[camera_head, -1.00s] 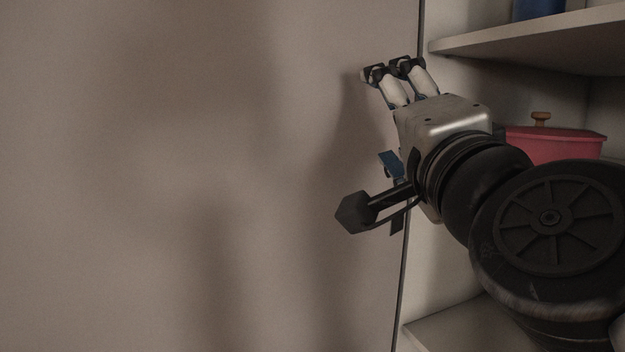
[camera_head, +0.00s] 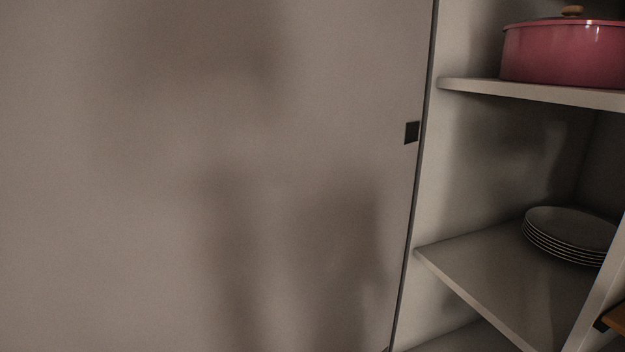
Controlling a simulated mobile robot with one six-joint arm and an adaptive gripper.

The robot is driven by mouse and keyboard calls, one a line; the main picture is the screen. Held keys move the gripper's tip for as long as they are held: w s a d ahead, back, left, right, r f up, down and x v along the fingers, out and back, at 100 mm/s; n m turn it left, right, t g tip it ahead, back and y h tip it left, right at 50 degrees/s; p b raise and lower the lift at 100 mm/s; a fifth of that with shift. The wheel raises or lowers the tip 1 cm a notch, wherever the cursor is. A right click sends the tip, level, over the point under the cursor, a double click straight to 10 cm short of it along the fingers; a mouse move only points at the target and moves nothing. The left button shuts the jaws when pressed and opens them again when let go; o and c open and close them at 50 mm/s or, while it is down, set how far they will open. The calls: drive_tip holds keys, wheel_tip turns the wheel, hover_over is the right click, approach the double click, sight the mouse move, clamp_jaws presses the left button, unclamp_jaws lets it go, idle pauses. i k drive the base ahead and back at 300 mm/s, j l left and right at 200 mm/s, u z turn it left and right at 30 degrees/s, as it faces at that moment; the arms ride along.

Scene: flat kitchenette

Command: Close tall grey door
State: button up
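A tall grey door (camera_head: 200,180) fills the left and middle of the head view. Its right edge runs almost upright, leaning slightly, beside a narrow dark line. A small dark square fitting (camera_head: 412,132) sits near that edge. I cannot tell whether the door is fully shut, as its other edges are out of view. My gripper is not in view; only soft shadows fall on the door.
Open shelves stand right of the door edge. A red pot (camera_head: 565,55) with a wooden knob sits on the upper shelf (camera_head: 480,90). A stack of plates (camera_head: 570,235) rests on the lower shelf (camera_head: 480,275). A pale upright edge (camera_head: 602,290) stands at lower right.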

sight(176, 174)
drive_tip(key=k+j+z, duration=0.4)
drive_tip(key=j, duration=0.35)
drive_tip(key=k+j+z, duration=0.4)
drive_tip(key=k+j, duration=0.15)
drive_tip(key=j+z, duration=0.25)
drive_tip(key=j, duration=0.3)
drive_tip(key=j+z, duration=0.2)
drive_tip(key=j, duration=0.35)
drive_tip(key=k+j+z, duration=0.1)
drive_tip(key=j+z, duration=0.15)
drive_tip(key=j, duration=0.3)
drive_tip(key=k+j+z, duration=0.1)
drive_tip(key=j+z, duration=0.15)
drive_tip(key=j, duration=0.3)
